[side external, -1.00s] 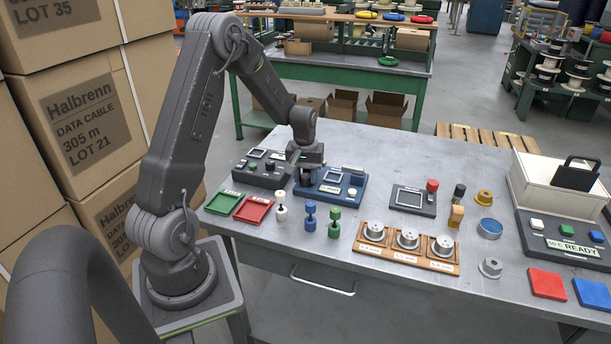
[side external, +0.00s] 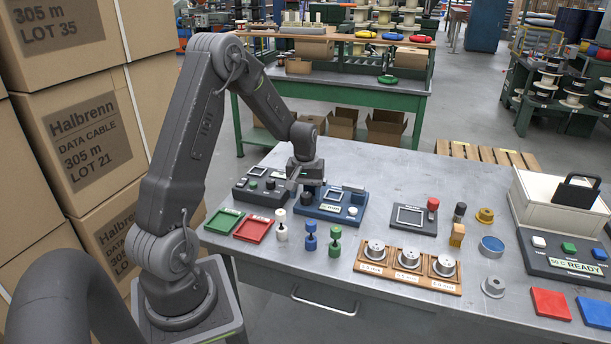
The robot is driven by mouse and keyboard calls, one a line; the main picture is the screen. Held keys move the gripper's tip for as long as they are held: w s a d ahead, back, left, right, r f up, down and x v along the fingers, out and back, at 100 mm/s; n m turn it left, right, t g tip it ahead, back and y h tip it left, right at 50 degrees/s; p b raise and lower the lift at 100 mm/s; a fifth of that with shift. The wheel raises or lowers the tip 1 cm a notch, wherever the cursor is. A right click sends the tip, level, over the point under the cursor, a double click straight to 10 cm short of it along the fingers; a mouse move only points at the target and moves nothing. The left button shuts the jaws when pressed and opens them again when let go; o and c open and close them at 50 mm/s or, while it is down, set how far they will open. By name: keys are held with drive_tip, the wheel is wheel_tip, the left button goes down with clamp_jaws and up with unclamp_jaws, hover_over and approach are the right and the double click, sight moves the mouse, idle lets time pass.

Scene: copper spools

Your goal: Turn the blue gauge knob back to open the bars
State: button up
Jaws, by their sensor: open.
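The blue gauge (side external: 330,211) lies toward the back left of the metal bench. A framed panel shows in its middle, a white round button (side external: 352,211) at its right, and a grey bar (side external: 353,188) at its back right. A dark knob (side external: 306,199) shows at its left end. My gripper (side external: 306,187) is open and points down directly over the knob end. The fingers are small and dark here, so I cannot tell whether they touch the knob or are just above it.
A dark gauge panel (side external: 262,192) stands close on the left. Green (side external: 223,221) and red trays (side external: 253,228) and several small spools (side external: 310,236) stand in front. A dark panel with a red button (side external: 409,219) is to the right. A wooden spool rack (side external: 407,270) lies in front.

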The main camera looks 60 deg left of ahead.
sight(306, 195)
wheel_tip(306, 195, up, 13)
drive_tip(key=shift+s, duration=0.15)
idle(0.4)
drive_tip(key=s+d+r+m+t+y, duration=0.1)
drive_tip(key=s+d+r+m, duration=0.2)
drive_tip(key=d, duration=0.5)
drive_tip(key=s+d+r+m+t, duration=0.1)
drive_tip(key=s+d+r+m, duration=0.1)
drive_tip(key=d+r, duration=0.45)
drive_tip(key=s+d+f+m+t, duration=0.1)
drive_tip(key=s+d+m+t, duration=0.2)
drive_tip(key=s+d+m, duration=0.3)
drive_tip(key=s+d, duration=0.4)
drive_tip(key=d, duration=0.2)
drive_tip(key=shift+s+d+f+h, duration=0.2)
drive_tip(key=shift+s+d+h, duration=0.1)
drive_tip(key=shift+h, duration=0.1)
